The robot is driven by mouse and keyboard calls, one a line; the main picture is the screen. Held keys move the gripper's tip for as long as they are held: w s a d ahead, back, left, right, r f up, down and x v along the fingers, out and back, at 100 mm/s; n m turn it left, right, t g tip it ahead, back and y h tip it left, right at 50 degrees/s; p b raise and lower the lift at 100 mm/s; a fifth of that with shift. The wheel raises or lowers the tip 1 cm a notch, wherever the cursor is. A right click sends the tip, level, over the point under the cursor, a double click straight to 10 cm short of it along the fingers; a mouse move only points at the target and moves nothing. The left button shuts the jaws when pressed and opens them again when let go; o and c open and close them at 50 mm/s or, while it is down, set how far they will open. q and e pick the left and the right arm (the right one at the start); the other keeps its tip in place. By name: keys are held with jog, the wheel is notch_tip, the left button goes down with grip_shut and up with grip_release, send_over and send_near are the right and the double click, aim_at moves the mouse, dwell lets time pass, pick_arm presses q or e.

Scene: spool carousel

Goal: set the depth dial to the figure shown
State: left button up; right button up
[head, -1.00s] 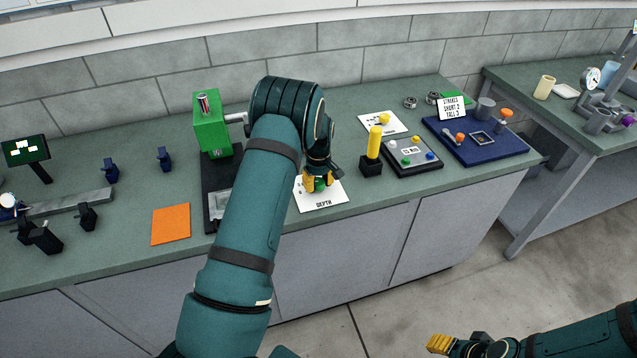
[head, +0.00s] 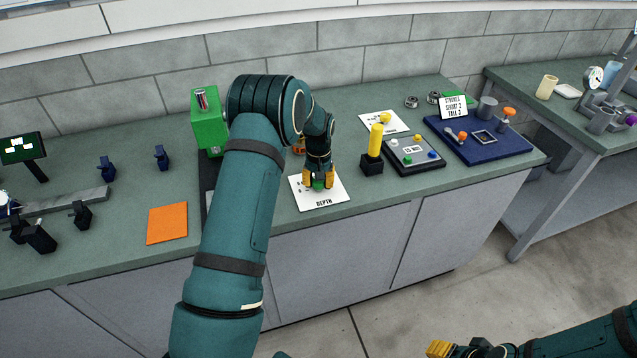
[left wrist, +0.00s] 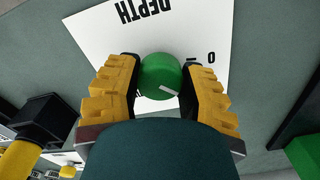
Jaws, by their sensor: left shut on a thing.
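The depth dial is a round green knob (left wrist: 162,78) with a white pointer mark, set on a white plate (left wrist: 190,30) lettered DEPTH. In the left wrist view the pointer is toward the lower right of the knob; some plate marks are hidden by my fingers. In the head view the plate (head: 321,202) lies near the bench's front edge. My left gripper (head: 318,184) is shut on the green knob from above, its yellow fingers on either side. It also fills the left wrist view (left wrist: 165,90). My right gripper (head: 440,349) is at the bottom edge, away from the bench; its jaws are unclear.
A black block with a yellow post (head: 374,145) stands right of the plate. A green machine (head: 207,120) stands left, partly behind my arm.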

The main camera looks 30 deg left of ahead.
pick_arm(q)
jog(key=shift+s+f+m, duration=0.1)
jog(key=shift+f+m, duration=0.05)
jog(key=shift+m, duration=0.25)
jog(key=o, duration=1.2)
notch_tip(320, 180, up, 12)
jog(key=shift+r, duration=0.1)
dwell(0.4)
